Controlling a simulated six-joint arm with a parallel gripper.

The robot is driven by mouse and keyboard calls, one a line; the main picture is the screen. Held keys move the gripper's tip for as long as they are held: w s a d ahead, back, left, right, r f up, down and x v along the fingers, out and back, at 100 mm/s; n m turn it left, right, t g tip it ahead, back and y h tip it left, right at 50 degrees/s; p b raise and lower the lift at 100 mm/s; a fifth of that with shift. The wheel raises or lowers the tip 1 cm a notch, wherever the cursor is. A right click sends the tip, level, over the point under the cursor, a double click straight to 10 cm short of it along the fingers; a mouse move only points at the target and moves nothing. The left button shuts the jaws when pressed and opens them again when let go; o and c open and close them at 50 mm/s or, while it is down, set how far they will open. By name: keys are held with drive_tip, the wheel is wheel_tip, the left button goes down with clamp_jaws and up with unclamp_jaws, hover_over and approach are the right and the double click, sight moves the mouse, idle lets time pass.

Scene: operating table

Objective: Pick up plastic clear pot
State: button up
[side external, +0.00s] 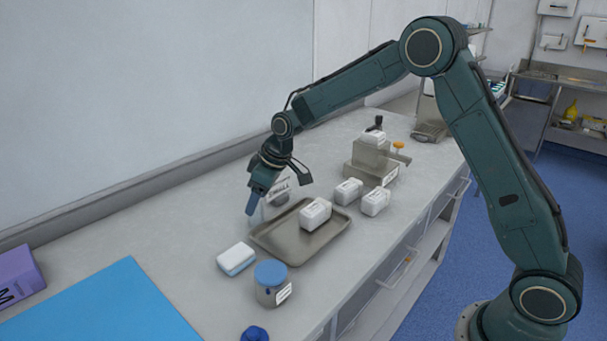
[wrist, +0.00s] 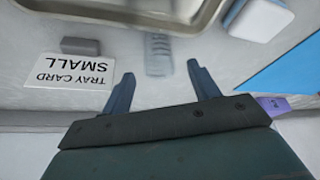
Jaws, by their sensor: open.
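A clear, see-through cylindrical pot (wrist: 158,55) shows faintly in the wrist view, beyond the fingertips and roughly centred between them. It appears to lie or stand on the pale counter beside the metal tray. In the side view it is too faint beside my gripper to make out clearly. My gripper (wrist: 160,75) is open and empty, with its two dark blue fingers apart. In the side view my gripper (side external: 252,207) points down at the back left edge of the tray. I cannot tell its exact height above the counter.
A metal tray (side external: 272,246) holds a white package (side external: 315,213). A tray card (wrist: 70,72) lies left in the wrist view. A blue-lidded jar (side external: 271,285), another white package (side external: 236,259) and a blue mat (side external: 110,307) are nearby. White boxes (side external: 376,202) stand beyond the tray.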

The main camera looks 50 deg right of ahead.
sight(256, 215)
drive_tip(key=shift+x, duration=2.6)
drive_tip(key=shift+s, duration=0.1)
drive_tip(key=shift+c, duration=0.4)
drive_tip(key=c, duration=1)
